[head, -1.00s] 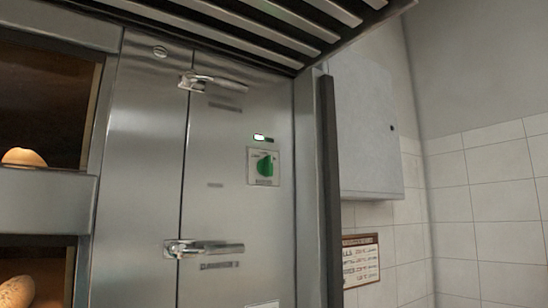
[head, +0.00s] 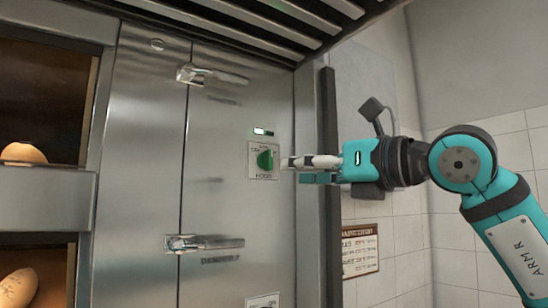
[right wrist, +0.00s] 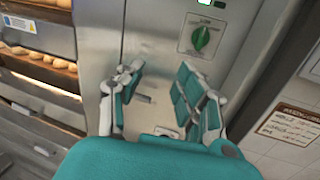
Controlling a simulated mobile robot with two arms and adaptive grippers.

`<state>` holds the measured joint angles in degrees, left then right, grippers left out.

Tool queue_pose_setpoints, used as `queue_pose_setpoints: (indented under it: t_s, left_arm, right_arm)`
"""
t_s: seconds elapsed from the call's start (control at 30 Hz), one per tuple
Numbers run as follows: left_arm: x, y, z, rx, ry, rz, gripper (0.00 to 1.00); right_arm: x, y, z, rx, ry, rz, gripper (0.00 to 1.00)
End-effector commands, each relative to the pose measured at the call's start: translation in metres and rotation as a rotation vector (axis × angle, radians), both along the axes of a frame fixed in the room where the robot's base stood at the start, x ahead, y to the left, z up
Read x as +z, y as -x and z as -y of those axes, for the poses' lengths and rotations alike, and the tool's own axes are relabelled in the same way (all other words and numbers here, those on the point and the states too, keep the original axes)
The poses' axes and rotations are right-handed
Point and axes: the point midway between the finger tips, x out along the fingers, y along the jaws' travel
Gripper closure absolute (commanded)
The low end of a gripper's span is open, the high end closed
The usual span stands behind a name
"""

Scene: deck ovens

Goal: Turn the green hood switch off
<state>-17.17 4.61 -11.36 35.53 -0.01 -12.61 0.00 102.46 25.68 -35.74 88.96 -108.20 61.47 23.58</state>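The green hood switch (head: 265,159) is a rotary knob on a pale square plate on the steel oven panel. Its handle stands roughly upright. A small indicator (head: 263,132) above the plate is partly lit. The knob also shows in the right wrist view (right wrist: 201,38), above and to the right of the gripper fingers. My right gripper (head: 288,163) has its fingertips just right of the plate in the head view; I cannot tell any contact. In the right wrist view the gripper (right wrist: 157,75) is open, its fingers apart with nothing between them. My left gripper is not in view.
Metal latch handles sit above (head: 212,77) and below (head: 205,244) the switch. A slatted hood (head: 290,22) overhangs the top. A dark vertical edge (head: 330,210) stands right of the panel. Oven openings with bread (head: 22,153) are at left.

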Motion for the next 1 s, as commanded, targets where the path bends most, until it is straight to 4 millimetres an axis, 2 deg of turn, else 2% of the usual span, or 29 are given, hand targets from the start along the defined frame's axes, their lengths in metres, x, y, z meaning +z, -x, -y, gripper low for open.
queue_pose_setpoints:
  t_s: [0.03,0.13,0.2,0.3,0.47,1.0]
  left_arm:
    - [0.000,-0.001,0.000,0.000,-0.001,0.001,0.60]
    - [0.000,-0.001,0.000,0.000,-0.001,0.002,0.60]
    - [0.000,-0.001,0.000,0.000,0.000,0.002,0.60]
    - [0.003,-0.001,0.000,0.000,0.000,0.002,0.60]
    - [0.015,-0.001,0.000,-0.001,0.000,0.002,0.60]
    - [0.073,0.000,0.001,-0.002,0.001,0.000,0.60]
  right_arm:
    - [0.016,0.002,0.014,-0.073,0.031,0.015,0.64]
    - [0.032,0.003,0.036,-0.181,0.072,0.020,0.64]
    - [0.038,0.004,0.045,-0.223,0.085,0.020,0.64]
    - [0.043,0.000,0.047,-0.246,0.090,0.017,0.64]
    - [0.044,-0.019,0.033,-0.243,0.092,0.016,0.64]
    - [0.045,-0.113,-0.030,-0.241,0.090,0.016,0.64]
